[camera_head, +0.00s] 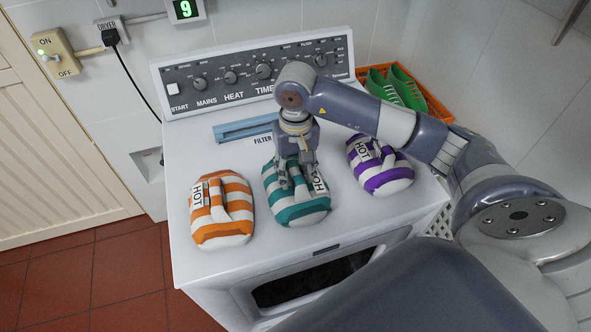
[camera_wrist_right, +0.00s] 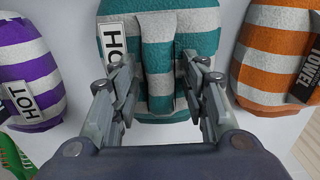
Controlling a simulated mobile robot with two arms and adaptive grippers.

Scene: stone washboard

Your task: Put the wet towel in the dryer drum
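My right gripper (camera_head: 298,172) points down over a teal and white striped bundle (camera_head: 300,208) with a "HOT" tag, in the middle of the dryer top. In the right wrist view the gripper (camera_wrist_right: 160,68) is open, its fingers on either side of the bundle's raised strap (camera_wrist_right: 156,55). An orange and white bundle (camera_head: 222,228) lies to the left and a purple and white one (camera_head: 385,180) to the right, both with tags. I cannot tell which is the wet towel. The dryer's front has a dark opening or window (camera_head: 312,276); the drum is hidden. My left gripper is not in view.
The white dryer (camera_head: 195,160) has a knob panel (camera_head: 215,78) at its back and a blue filter handle (camera_head: 243,129). An orange crate (camera_head: 432,101) with green shoes (camera_head: 395,88) is behind right. A wall switch (camera_head: 55,54) and plug (camera_head: 110,34) are left. Red floor tiles (camera_head: 125,265) are clear.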

